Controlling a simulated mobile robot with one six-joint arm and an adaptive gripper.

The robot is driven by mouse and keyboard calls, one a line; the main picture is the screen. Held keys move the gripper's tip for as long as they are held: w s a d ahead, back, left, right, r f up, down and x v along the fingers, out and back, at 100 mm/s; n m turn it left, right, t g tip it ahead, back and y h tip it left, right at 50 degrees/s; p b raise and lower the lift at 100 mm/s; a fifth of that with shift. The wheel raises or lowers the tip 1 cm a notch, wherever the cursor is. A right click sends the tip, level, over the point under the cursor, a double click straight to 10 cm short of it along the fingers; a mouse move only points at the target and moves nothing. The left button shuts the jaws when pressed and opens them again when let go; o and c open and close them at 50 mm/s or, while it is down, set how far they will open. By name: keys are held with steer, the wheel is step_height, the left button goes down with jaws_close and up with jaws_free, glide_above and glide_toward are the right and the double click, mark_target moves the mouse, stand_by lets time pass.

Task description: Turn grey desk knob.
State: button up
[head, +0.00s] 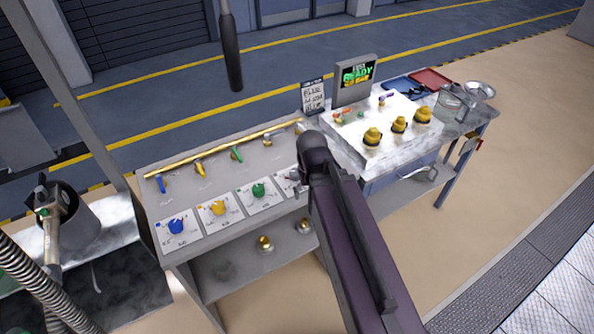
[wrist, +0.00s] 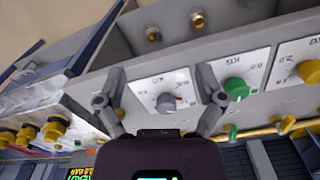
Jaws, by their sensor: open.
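The grey desk knob (wrist: 166,102) sits on a white dial plate (wrist: 148,84) in the wrist view. My gripper (wrist: 162,74) is open, with one finger to each side of the knob in that view. I see no contact between the fingers and the knob, and the height gap is hard to judge.
A green knob (head: 258,189), yellow knob (head: 218,208) and blue knob (head: 177,226) share the desk row. A yellow pipe with coloured valves (head: 238,153) runs behind them. A bench at right holds yellow-capped fittings (head: 372,138) and a READY screen (head: 357,76).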

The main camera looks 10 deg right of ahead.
mark_target(294, 170)
steer(key=w+r+n+p, duration=0.3)
steer(key=w+n, duration=0.2)
steer(key=w, duration=0.3)
steer(key=w+r+n+p, duration=0.3)
steer(key=w+n, duration=0.2)
steer(key=w, duration=0.3)
steer(key=shift+a+r+n, duration=0.15)
steer(key=shift+a+n, duration=0.15)
steer(key=shift+a, duration=0.15)
step_height(294, 170, down, 14)
steer(key=b, duration=1.3)
steer(key=shift+r+b, duration=0.1)
steer(key=shift+b, duration=0.2)
